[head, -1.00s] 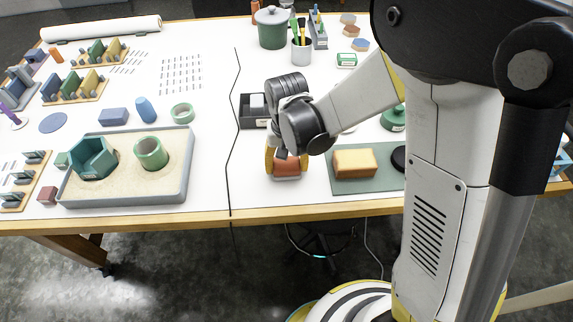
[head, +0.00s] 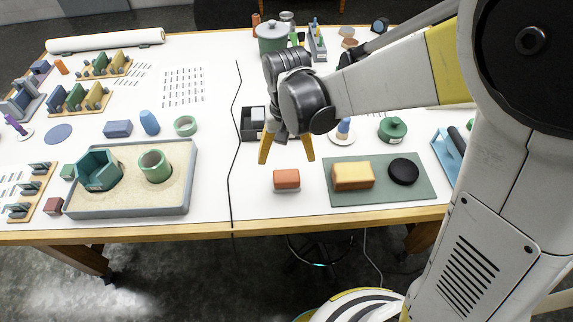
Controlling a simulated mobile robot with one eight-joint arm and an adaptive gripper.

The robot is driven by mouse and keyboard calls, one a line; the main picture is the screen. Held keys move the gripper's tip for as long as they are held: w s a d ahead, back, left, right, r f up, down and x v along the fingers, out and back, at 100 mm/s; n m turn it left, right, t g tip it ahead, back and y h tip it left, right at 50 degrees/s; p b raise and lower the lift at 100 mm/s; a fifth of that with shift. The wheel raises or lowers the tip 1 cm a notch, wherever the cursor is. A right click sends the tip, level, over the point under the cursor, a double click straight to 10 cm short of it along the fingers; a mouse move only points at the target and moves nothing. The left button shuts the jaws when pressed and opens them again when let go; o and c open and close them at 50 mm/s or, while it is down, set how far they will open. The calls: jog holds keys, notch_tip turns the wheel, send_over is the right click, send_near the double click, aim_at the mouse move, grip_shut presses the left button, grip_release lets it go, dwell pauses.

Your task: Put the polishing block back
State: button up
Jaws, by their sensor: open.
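An orange-red block (head: 286,178), which may be the polishing block, lies on the white table left of a green mat (head: 375,197). A yellow block (head: 352,176) with a tan side lies on the mat beside a black disc (head: 403,171). I cannot tell for certain which block the task names. My gripper (head: 286,158) points down above and behind the orange-red block, its yellow fingers spread wide and nothing between them. A dark compartment tray (head: 243,134) stands behind the gripper, partly hidden by it.
A sand tray (head: 187,195) with green pots stands left of a black wavy line (head: 231,165). A green lidded jar (head: 392,129) and a blue tray (head: 447,152) are at the right. Clear table lies in front of the orange-red block.

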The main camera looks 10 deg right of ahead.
jog(key=s+d+r+t, duration=0.7)
jog(key=s+d+r, duration=0.3)
jog(key=d+r, duration=0.2)
jog(key=shift+s+d+r, duration=0.3)
jog(key=shift+s+d, duration=0.1)
jog(key=shift+d, duration=0.35)
notch_tip(320, 180, down, 10)
jog(key=b, duration=0.9)
jog(key=shift+b, duration=0.3)
